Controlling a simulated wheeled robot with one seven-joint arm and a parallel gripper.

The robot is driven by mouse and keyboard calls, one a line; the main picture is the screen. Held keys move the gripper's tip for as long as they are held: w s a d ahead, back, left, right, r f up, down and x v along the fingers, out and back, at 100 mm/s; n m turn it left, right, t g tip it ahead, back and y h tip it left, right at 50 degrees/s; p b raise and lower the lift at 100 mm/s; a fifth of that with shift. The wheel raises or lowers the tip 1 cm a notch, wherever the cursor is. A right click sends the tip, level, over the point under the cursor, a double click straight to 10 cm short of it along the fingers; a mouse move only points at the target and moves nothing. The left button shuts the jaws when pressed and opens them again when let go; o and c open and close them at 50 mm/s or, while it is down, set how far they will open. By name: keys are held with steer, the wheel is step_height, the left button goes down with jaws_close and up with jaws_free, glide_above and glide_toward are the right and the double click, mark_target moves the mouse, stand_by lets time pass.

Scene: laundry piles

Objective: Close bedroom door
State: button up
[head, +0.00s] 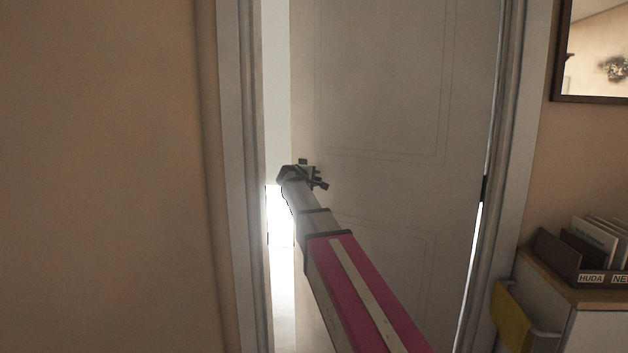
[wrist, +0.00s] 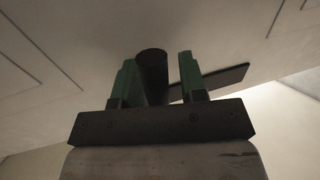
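The bedroom door (head: 390,110) is a pale panelled door standing ajar, with a bright gap along its left edge. Its dark handle shows in the wrist view as a round stem (wrist: 152,72) with a flat lever (wrist: 222,81) reaching right. In the head view the handle is mixed up with my gripper (head: 307,176) and hard to separate. My gripper is at the door's left side. In the wrist view its green fingers (wrist: 158,66) stand apart with the stem between or just beyond them. A gap shows to the right finger; contact on the left is unclear.
The door frame (head: 240,180) stands left of the gap, with a plain wall (head: 110,180) beyond it. At right are a cabinet (head: 600,330) with a file holder (head: 560,255) on top, a yellow cloth (head: 512,320) on a rail, and a framed mirror or picture (head: 600,55).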

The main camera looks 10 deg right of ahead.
jaws_close()
steer(key=shift+f, duration=0.1)
steer(key=shift+w+a+f+m+t+y, duration=0.2)
steer(key=shift+f+m+t+y, duration=0.1)
steer(key=shift+f+m, duration=0.55)
steer(key=shift+w+a+f+m+t+y, duration=0.15)
steer(key=shift+a+f+m+t, duration=0.15)
steer(key=shift+f+m, duration=0.55)
steer(key=shift+w+a+f+m+t+y, duration=0.25)
steer(key=shift+f+m, duration=0.25)
steer(key=shift+m, duration=0.7)
steer(key=shift+d, duration=0.1)
